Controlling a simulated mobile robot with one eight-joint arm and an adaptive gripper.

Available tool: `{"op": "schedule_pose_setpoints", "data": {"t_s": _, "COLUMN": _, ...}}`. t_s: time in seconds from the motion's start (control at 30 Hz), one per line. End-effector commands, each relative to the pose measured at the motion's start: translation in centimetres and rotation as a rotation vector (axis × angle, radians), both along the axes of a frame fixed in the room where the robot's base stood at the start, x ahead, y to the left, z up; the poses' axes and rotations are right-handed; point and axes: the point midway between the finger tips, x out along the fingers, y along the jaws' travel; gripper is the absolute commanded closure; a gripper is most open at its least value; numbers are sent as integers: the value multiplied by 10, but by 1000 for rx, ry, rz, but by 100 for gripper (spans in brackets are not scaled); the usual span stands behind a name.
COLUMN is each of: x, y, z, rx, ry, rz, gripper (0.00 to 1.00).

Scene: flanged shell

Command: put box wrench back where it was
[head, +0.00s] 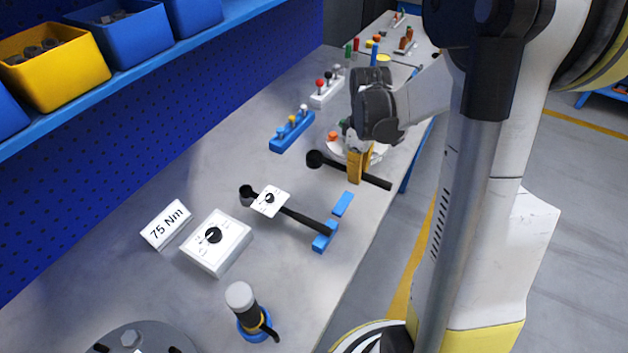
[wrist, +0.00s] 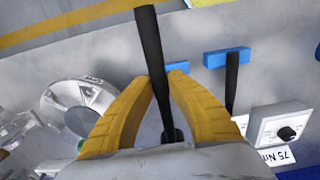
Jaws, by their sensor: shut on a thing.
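The box wrench (head: 330,165) is a long black tool with a round head at its left end. My gripper (head: 356,180) has its yellow fingers shut on the wrench's handle; the wrench appears held above the bench. In the wrist view the dark handle (wrist: 150,45) runs between my yellow fingers (wrist: 161,82). A bare blue rest (head: 343,204) lies on the bench, in front of the held wrench in the head view; a blue block (wrist: 165,70) shows partly hidden behind the fingers in the wrist view. How high the wrench hangs is hard to tell.
A second black wrench (head: 300,218) with a white dial lies on another blue rest (head: 325,238). Near it are a white dial box (head: 215,242), a 75 Nm sign (head: 166,224) and an upright black tool (head: 245,305). A round white fixture (head: 340,150) stands behind my gripper.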

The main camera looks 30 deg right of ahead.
Motion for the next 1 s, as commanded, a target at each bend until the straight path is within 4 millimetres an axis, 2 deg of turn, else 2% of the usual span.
{"op": "schedule_pose_setpoints", "data": {"t_s": 0.03, "x": 9, "y": 9, "z": -11, "rx": 0, "ry": 0, "rz": 7, "gripper": 100}}
{"op": "schedule_pose_setpoints", "data": {"t_s": 0.2, "x": 41, "y": 38, "z": -38, "rx": 0, "ry": 0, "rz": 8, "gripper": 100}}
{"op": "schedule_pose_setpoints", "data": {"t_s": 0.4, "x": 67, "y": 61, "z": -57, "rx": 0, "ry": 0, "rz": 5, "gripper": 100}}
{"op": "schedule_pose_setpoints", "data": {"t_s": 0.6, "x": 74, "y": 68, "z": -66, "rx": 0, "ry": 0, "rz": 4, "gripper": 100}}
{"op": "schedule_pose_setpoints", "data": {"t_s": 0.83, "x": 74, "y": 67, "z": -100, "rx": 0, "ry": 0, "rz": 4, "gripper": 100}}
{"op": "schedule_pose_setpoints", "data": {"t_s": 1.0, "x": 74, "y": 67, "z": -100, "rx": 0, "ry": 0, "rz": 4, "gripper": 100}}
